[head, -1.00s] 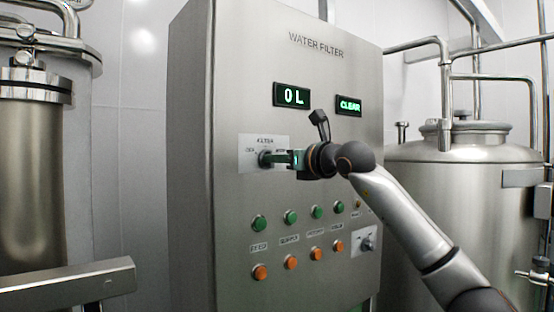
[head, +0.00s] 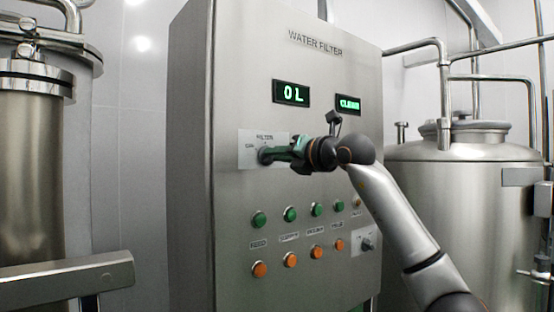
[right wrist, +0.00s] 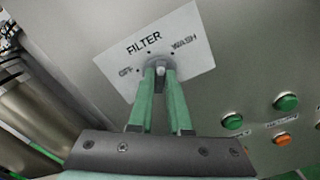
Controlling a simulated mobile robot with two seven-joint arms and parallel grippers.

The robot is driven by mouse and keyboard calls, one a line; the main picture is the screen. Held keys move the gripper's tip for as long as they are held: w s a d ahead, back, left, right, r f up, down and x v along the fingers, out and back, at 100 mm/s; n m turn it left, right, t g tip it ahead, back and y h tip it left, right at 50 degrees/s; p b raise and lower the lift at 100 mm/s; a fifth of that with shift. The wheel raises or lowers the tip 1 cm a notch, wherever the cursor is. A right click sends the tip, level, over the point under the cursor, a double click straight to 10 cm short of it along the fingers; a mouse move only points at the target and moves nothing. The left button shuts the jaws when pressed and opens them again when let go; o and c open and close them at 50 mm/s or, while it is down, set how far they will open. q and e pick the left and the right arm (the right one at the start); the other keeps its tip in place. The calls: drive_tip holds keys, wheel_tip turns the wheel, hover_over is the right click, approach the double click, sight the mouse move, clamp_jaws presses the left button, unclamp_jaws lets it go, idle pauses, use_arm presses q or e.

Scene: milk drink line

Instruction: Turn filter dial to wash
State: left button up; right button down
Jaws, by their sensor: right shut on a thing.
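The filter dial (head: 265,156) is a dark round knob on a white plate (head: 250,140) on the water filter cabinet's front. My right gripper (head: 272,155) reaches it from the right, with its green fingers shut on it. In the right wrist view the two fingers (right wrist: 161,75) close around the filter dial (right wrist: 158,62), and a small pale part shows between the tips. The plate there reads FILTER, with OFF on the left and WASH on the right, and small dots around the dial. The fingers hide most of the dial, so I cannot tell where it points. My left gripper is not in view.
The water filter cabinet (head: 235,230) shows "0 L" (head: 291,93) and "CLEAR" (head: 348,104) displays. Green buttons (head: 259,219) and orange buttons (head: 260,269) sit below the dial, beside another knob (head: 367,242). A steel tank (head: 460,200) stands at the right.

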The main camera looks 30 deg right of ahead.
drive_tip(key=shift+d+m+b, duration=0.1)
drive_tip(key=shift+m+b, duration=0.25)
drive_tip(key=shift+m, duration=2.55)
drive_tip(key=c, duration=0.9)
unclamp_jaws()
drive_tip(key=shift+o, duration=0.2)
drive_tip(key=s+d+b, duration=0.1)
drive_tip(key=s+b, duration=0.2)
drive_tip(key=s, duration=0.9)
drive_tip(key=shift+s, duration=0.25)
